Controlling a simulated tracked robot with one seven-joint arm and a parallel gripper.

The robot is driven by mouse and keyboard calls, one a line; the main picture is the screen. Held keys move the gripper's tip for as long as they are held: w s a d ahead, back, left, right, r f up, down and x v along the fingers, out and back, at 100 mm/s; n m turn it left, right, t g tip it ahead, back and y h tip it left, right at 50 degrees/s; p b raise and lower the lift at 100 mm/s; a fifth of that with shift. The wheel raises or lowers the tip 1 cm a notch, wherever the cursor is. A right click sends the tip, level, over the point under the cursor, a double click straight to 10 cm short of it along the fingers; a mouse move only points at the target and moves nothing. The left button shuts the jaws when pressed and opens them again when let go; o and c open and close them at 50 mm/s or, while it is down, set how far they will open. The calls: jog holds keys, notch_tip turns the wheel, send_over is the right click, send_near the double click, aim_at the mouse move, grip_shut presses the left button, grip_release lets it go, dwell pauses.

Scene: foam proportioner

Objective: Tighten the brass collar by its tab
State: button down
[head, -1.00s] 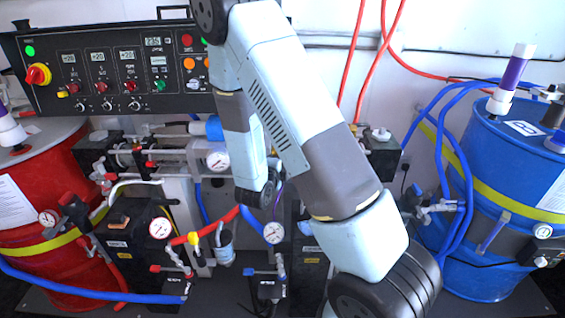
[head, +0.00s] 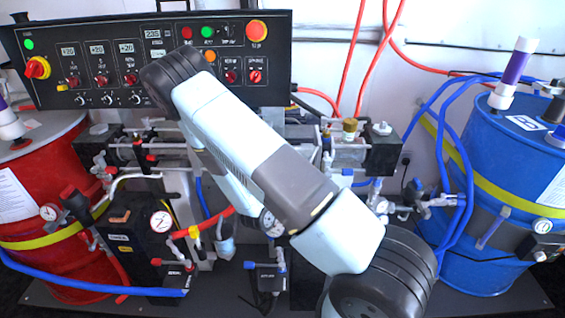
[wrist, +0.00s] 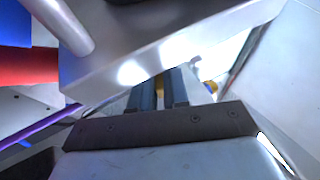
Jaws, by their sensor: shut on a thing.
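In the wrist view my gripper (wrist: 163,90) reaches in under a large pale metal block, its two dark blue-grey fingers close together. A brass-coloured bit (wrist: 159,84) shows between the fingers, which are shut on it; I take it for the tab of the brass collar. More brass colour (wrist: 212,87) shows just right of the fingers. The collar's shape and its angle are mostly hidden by the block and fingers. In the head view my own arm hides the gripper and the place it holds. A brass fitting (head: 350,128) stands on top of the pump at centre right.
A control panel (head: 150,62) stands behind my arm. A red drum (head: 50,215) is at left, a blue drum (head: 500,150) at right, with blue hoses. Gauges, valves and a red hose crowd the middle. In the wrist view the pale block (wrist: 165,55) sits close over the fingers.

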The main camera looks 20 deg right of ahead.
jog(key=shift+d+f, duration=0.1)
jog(key=shift+f, duration=0.1)
dwell(0.4)
jog(key=c, duration=1.2)
grip_release()
jog(key=v, duration=1.3)
jog(key=shift+s+a+f, duration=0.2)
jog(key=shift+a+f, duration=0.05)
jog(key=shift+f, duration=0.15)
